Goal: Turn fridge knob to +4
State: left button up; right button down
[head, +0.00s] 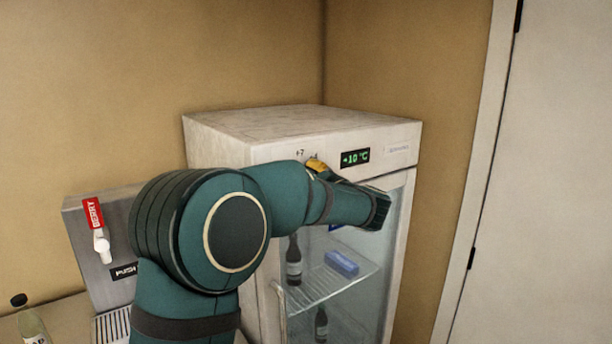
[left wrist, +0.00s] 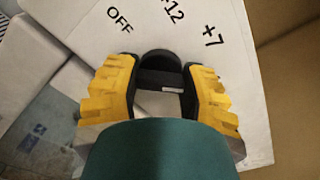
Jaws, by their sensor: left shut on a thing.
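The white fridge (head: 225,133) has a front panel with a green-lit display (head: 355,157) that seems to read +10 °C. The black round knob (left wrist: 160,63) sits on this panel, with a small pale mark on it. OFF, +12 and +7 are printed around it in the left wrist view; +7 and a partly covered +4 show in the head view. My left gripper (head: 316,166) has its yellow fingers on both sides of the knob, shut on it. My right gripper is out of view.
My left arm crosses in front of the fridge's glass door (head: 375,255), which is closed, with bottles and a blue item (head: 341,263) inside. A steel dispenser with a red-labelled tap (head: 101,240) stands at left. A bottle (head: 33,325) is at lower left.

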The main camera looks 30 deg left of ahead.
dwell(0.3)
pick_arm(q)
jog(key=o, duration=1.2)
jog(key=v, duration=1.2)
